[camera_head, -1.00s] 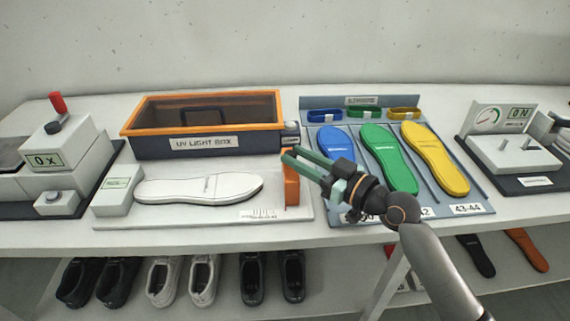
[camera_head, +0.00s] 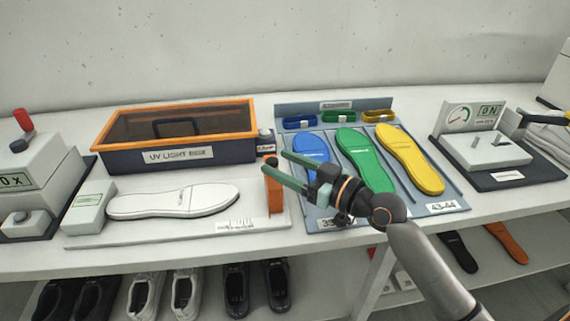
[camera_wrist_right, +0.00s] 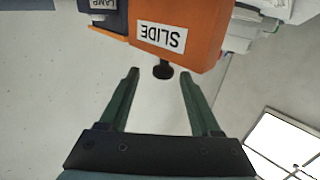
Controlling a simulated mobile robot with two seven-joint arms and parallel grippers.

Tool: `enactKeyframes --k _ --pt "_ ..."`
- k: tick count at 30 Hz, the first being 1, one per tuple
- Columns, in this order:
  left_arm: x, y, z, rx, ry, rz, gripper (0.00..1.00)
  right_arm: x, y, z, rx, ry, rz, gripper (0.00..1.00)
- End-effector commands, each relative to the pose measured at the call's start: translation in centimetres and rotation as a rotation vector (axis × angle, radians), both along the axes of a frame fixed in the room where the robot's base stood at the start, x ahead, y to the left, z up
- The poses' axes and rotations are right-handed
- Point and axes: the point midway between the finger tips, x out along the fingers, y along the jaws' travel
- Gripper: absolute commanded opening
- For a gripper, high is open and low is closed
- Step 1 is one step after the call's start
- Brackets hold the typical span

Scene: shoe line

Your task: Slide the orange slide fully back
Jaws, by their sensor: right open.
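The orange slide (camera_head: 275,195) is an upright orange block at the right end of the white measuring plate (camera_head: 150,233), where a white sole (camera_head: 175,201) lies. In the right wrist view the orange slide (camera_wrist_right: 195,22) has a "SLIDE" label and a small dark knob (camera_wrist_right: 163,71). My right gripper (camera_head: 274,161) is open at the slide's top right in the head view. In the wrist view its fingertips (camera_wrist_right: 158,72) stand on both sides of the knob, with gaps. Part of the slide is hidden behind a finger in the head view.
The UV light box (camera_head: 180,135) stands behind the plate, with a small lamp block (camera_head: 265,138) at its right end. The blue-grey tray (camera_head: 450,208) with blue, green and yellow insoles lies right of the slide, partly under my right arm. A force gauge (camera_head: 485,150) stands further right.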

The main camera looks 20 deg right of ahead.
Motion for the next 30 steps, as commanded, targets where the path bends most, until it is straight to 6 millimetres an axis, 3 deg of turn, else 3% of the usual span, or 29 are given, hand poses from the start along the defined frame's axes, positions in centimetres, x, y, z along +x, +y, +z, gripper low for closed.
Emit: enactKeyframes --k 5,21,30 --pt "-0.4 0.0 -0.4 0.000 0.008 0.000 0.50 -0.6 -0.3 -0.1 0.000 0.001 0.000 0.64" --pt "-0.4 -0.1 -2.4 0.001 0.009 -0.005 0.50 -7.7 -4.2 -0.5 -0.003 0.003 -0.001 0.64" --pt "-0.3 0.2 -3.2 0.004 0.000 -0.001 0.50 -10.3 -5.7 -0.3 0.000 0.002 -0.002 0.64"
